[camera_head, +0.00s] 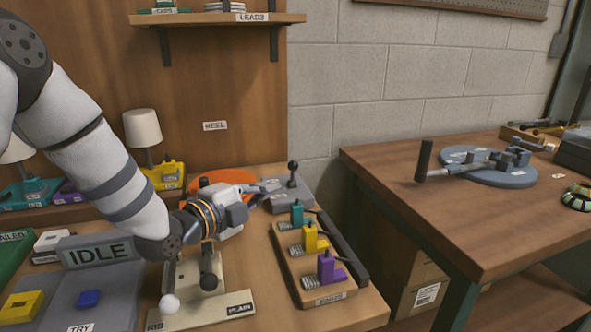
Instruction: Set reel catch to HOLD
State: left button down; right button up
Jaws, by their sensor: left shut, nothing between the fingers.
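A REEL label (215,126) is on the wooden panel above the disc. My left gripper (272,187) reaches in front of the disc, pointing right, with its fingers shut and empty. The fingertips are close to the left side of the lever; I cannot tell whether they touch the box. My right gripper is not in view.
A RIB/PLAIN plate (200,312) with white- and black-knobbed levers stands below my left wrist. A rack of teal, yellow and purple clamps (316,252) lies in front of the lever. An IDLE sign (99,252) stands left. A second table (480,215) is at right, across a gap.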

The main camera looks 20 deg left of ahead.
aim_at(293, 174)
pick_arm(q)
jog(key=x, duration=0.3)
jog(key=b+x, duration=0.1)
jog(key=x, duration=0.3)
jog(key=f+x, duration=0.1)
jog(key=x, duration=0.2)
jog(key=shift+w+d, duration=0.1)
jog(key=shift+w, duration=0.15)
jog(key=shift+w+a+f+b, duration=0.1)
jog(key=shift+w+a+b, duration=0.2)
jog(key=shift+w, duration=0.25)
jog(key=shift+w+a+f+b, duration=0.1)
jog(key=shift+w+a+b, duration=0.1)
jog(key=shift+w+a, duration=0.3)
jog(key=shift+w, duration=0.4)
jog(key=shift+w+a+r, duration=0.1)
jog(key=shift+w+r, duration=0.05)
jog(key=shift+r, duration=0.1)
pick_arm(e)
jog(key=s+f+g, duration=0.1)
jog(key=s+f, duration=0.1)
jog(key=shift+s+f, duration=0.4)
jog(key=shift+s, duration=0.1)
